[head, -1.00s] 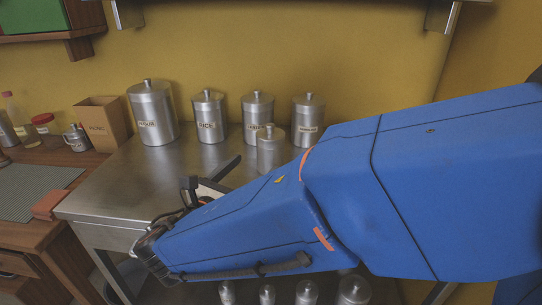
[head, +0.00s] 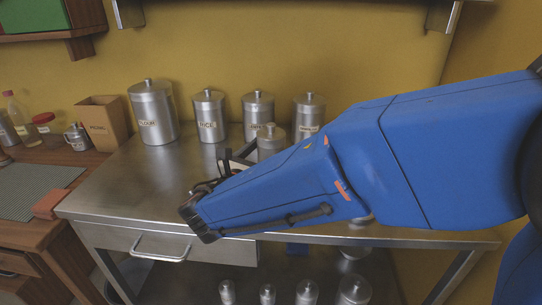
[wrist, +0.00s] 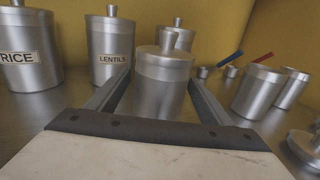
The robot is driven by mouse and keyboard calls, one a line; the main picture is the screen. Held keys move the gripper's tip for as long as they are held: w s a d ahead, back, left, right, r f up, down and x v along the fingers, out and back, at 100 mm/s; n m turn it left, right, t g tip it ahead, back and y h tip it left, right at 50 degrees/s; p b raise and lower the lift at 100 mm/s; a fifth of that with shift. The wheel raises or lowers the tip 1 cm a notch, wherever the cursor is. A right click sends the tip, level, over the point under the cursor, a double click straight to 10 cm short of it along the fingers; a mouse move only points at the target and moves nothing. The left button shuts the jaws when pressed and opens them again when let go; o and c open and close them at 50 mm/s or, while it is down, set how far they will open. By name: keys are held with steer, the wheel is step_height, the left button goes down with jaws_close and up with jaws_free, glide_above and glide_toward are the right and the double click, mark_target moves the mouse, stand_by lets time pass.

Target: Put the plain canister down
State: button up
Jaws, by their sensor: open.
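The plain canister (head: 271,141) is a lidded steel one with no label that I can see. It stands upright on the steel table (head: 120,190), in front of the labelled row; my arm hides its lower part in the head view. In the wrist view the plain canister (wrist: 160,90) is straight ahead, between the two fingers of my gripper (wrist: 160,100). The fingers are open, one on each side of it; I cannot tell whether they touch it. In the head view my gripper (head: 240,160) is partly hidden by my arm.
Labelled canisters stand behind: flour (head: 153,115), rice (head: 210,118), lentils (wrist: 109,50) and another (head: 308,115). In the wrist view, lidless-looking canisters (wrist: 258,92), a loose lid (wrist: 308,143) and scoops with coloured handles (wrist: 231,58) are at right. The table's front left is clear.

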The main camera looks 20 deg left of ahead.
steer(key=shift+c, duration=0.3)
steer(key=c, duration=1.3)
steer(key=shift+r, duration=0.15)
